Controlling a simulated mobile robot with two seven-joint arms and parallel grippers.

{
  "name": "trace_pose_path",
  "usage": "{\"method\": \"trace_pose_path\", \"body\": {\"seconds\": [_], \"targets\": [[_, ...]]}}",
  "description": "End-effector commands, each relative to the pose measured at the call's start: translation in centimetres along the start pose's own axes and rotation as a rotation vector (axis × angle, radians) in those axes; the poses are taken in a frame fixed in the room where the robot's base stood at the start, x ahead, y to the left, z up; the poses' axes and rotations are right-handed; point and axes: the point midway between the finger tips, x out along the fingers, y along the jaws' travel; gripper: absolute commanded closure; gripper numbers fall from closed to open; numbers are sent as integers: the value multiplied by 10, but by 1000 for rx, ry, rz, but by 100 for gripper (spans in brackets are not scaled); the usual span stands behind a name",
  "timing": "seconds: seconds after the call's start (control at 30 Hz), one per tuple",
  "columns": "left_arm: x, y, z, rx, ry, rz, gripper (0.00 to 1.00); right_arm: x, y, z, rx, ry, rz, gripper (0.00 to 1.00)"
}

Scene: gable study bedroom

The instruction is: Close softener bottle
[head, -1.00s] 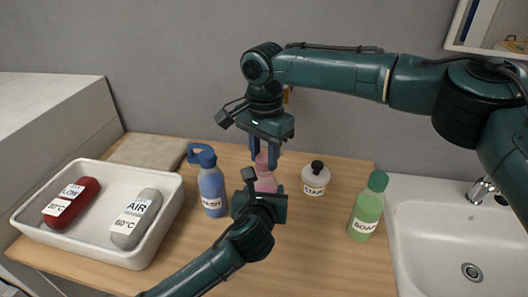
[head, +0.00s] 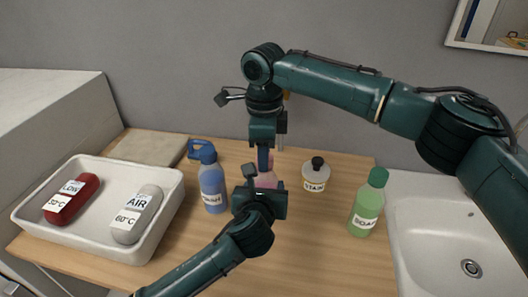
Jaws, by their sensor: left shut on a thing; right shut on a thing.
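The pink softener bottle (head: 267,180) stands on the wooden counter in the head view, partly hidden behind my grippers. My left gripper (head: 263,186) comes in low from the front and is shut on the bottle's body. My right gripper (head: 265,160) points down from above and is shut at the bottle's top, on what seems to be its cap. The cap itself is hidden by the fingers, so I cannot tell how it sits on the neck.
A blue wash bottle (head: 212,185) stands close on the left. A white stain bottle (head: 315,178) and a green soap bottle (head: 367,205) stand on the right. A sink (head: 425,235) is at the far right.

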Motion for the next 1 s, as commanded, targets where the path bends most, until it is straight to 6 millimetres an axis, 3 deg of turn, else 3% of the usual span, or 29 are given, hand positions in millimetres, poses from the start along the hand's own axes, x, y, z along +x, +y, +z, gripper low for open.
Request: {"method": "trace_pose_path", "body": {"seconds": [0.2,0.5,0.53,0.6,0.8,1.0], "targets": [[0,0,-1,0,2,2,100,0,0,0,224,0,1,88],[0,1,-1,0,2,2,100,-1,-1,0,240,1,-1,88],[0,1,-1,0,2,2,100,-1,-1,0,240,1,-1,66],[0,1,-1,0,2,2,100,-1,-1,0,239,1,-1,60],[0,1,-1,0,2,2,100,0,-1,0,238,1,0,46],[0,1,-1,1,2,2,100,-1,0,0,238,0,0,46]]}}
